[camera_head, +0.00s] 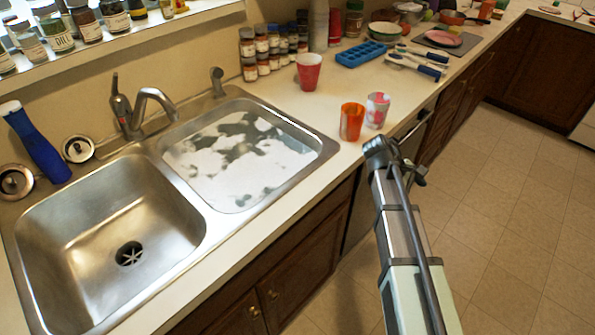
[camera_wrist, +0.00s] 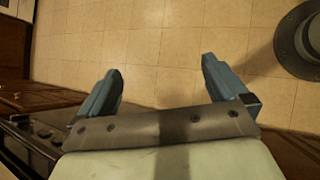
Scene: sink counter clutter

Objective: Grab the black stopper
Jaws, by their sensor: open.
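Two round sink stoppers with dark middles and metal rims lie on the counter left of the faucet. One stopper (camera_head: 78,148) is close behind the left basin, and the other stopper (camera_head: 15,182) is at the far left edge. I cannot tell which is meant as the black one. My gripper (camera_head: 382,152) is off the counter's front edge, over the floor, far to the right of both stoppers. In the wrist view my gripper (camera_wrist: 162,70) has its two blue-grey fingers wide apart, with only floor tiles between them. No stopper shows in that view.
The left basin (camera_head: 90,215) is empty; the right basin (camera_head: 240,195) holds cloudy water. An orange cup (camera_head: 352,122) and a patterned cup (camera_head: 377,108) stand near my gripper.

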